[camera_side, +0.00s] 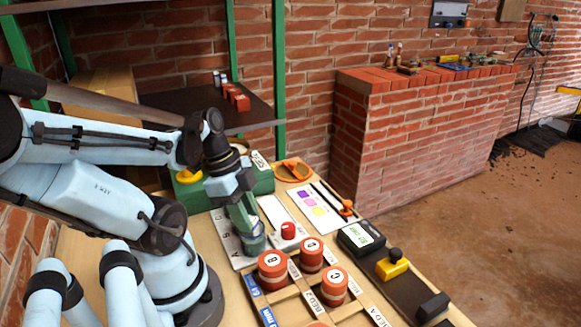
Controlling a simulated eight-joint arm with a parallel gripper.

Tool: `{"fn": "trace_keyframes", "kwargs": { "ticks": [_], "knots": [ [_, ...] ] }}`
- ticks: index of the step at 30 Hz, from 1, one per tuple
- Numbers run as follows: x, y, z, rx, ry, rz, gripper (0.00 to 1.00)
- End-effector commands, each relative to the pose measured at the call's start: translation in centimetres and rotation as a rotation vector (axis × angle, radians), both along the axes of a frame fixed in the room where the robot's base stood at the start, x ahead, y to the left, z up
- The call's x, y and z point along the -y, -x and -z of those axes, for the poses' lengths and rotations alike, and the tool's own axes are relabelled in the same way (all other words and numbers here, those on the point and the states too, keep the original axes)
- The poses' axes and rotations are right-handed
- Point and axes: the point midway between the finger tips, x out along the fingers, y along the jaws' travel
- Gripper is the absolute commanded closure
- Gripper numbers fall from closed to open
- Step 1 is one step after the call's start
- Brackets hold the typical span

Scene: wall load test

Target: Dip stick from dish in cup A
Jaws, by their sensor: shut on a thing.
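My gripper (243,212) points down over a small clear greenish cup (254,243) on a white lettered board. It is shut, with its fingertips at the cup's rim. The thing between the fingers is too small and hidden to make out; I take it to be the stick. Whether its tip is inside the cup cannot be told. An orange dish (293,172) stands at the back of the table, with something small and orange in it. The letter by the cup looks like an A.
Red lettered cans (272,265) stand in a wooden rack at the front. A white tray with a red knob (288,231) is right of the cup. A green box (200,193) is behind my gripper. A colour card (314,208) and black meter (360,238) lie further right.

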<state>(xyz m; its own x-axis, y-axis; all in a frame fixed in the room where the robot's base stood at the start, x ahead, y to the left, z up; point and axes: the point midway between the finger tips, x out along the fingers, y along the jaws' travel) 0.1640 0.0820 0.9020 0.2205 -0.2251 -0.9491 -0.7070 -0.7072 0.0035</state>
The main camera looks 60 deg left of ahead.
Motion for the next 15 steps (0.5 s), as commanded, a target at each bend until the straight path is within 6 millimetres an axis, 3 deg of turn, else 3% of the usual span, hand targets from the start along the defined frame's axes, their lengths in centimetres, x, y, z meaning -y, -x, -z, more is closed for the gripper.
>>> {"fn": "trace_keyframes", "kwargs": {
  "ticks": [5,15],
  "knots": [
    [0.0,0.1,-0.1,-0.004,-0.001,0.000,0.90],
    [0.0,0.1,-2.3,-0.001,0.000,0.000,0.90]
  ]
}}
